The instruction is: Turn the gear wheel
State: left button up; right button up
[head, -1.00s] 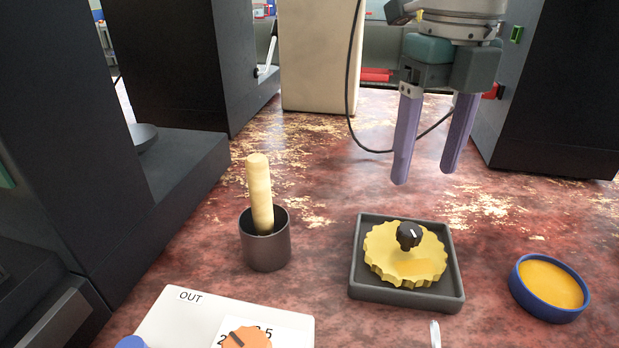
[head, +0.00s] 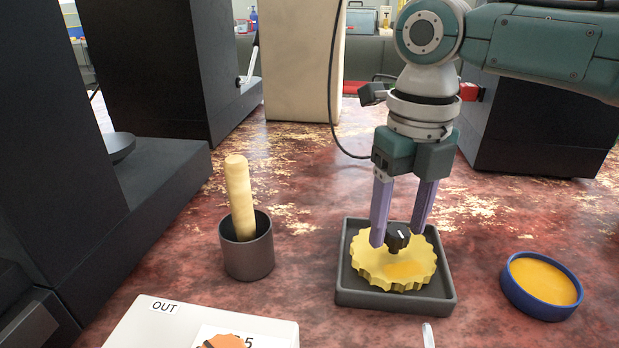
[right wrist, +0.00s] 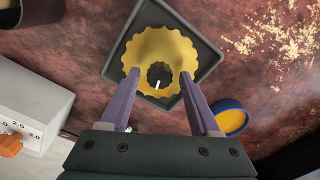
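The yellow gear wheel (head: 378,268) lies flat in a dark square tray (head: 394,301). A black knob (head: 398,236) with a white mark stands at its middle. My right gripper (head: 397,238) points down over the gear, its purple fingers apart on either side of the knob. In the right wrist view the gear (right wrist: 160,50) and the knob (right wrist: 159,76) show between the open fingers (right wrist: 160,98), with gaps on both sides. I cannot tell how far above the gear the fingertips are. My left gripper is not in view.
A dark cup (head: 248,254) with a pale rod (head: 240,198) stands left of the tray. A blue dish (head: 541,285) with orange content is to the right. A white box (head: 180,325) marked OUT is at front left. Dark machines (head: 150,60) stand behind.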

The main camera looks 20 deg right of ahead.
grip_shut()
dwell(0.4)
